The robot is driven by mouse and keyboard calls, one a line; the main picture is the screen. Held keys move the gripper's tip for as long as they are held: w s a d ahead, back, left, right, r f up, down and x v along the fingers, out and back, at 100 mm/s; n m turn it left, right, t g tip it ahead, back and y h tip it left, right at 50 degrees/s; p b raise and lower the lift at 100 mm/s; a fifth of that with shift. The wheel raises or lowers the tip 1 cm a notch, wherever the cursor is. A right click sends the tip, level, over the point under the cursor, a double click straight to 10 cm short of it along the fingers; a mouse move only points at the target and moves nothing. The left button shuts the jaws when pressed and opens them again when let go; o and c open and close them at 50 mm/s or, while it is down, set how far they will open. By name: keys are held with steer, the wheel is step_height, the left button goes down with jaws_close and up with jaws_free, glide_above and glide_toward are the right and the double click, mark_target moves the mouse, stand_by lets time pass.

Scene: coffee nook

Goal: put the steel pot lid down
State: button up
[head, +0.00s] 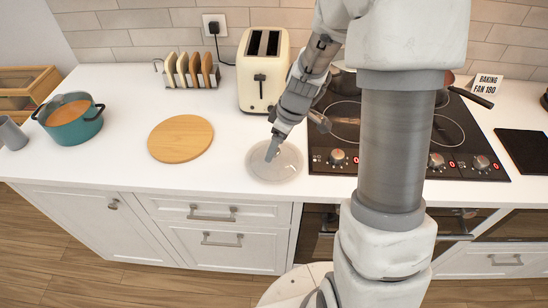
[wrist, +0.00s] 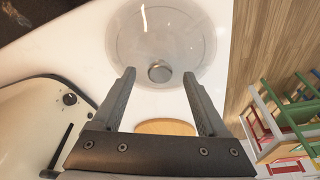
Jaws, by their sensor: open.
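The pot lid (head: 287,172) lies flat on the white counter, left of the hob and in front of the toaster. It looks like a clear, greyish disc rather than solid steel. In the wrist view the lid (wrist: 190,40) shows whole, with a round grey knob (wrist: 159,72) at its near side. My gripper (head: 271,153) is over the lid, low down. In the wrist view my gripper (wrist: 159,76) is open, with its fingertips apart on either side of the knob and clear gaps to it. I cannot tell the exact height of the fingertips.
A round wooden board (head: 180,138) lies left of the lid. A cream toaster (head: 263,70) and toast rack (head: 190,70) stand behind. A teal pot (head: 73,118) of orange soup stands far left. The hob (head: 335,135) is close on the right. Counter between pot and board is clear.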

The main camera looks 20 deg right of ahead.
steer(key=shift+w+a+f, duration=0.1)
steer(key=shift+f, duration=0.4)
jaws_close()
stand_by(1.1)
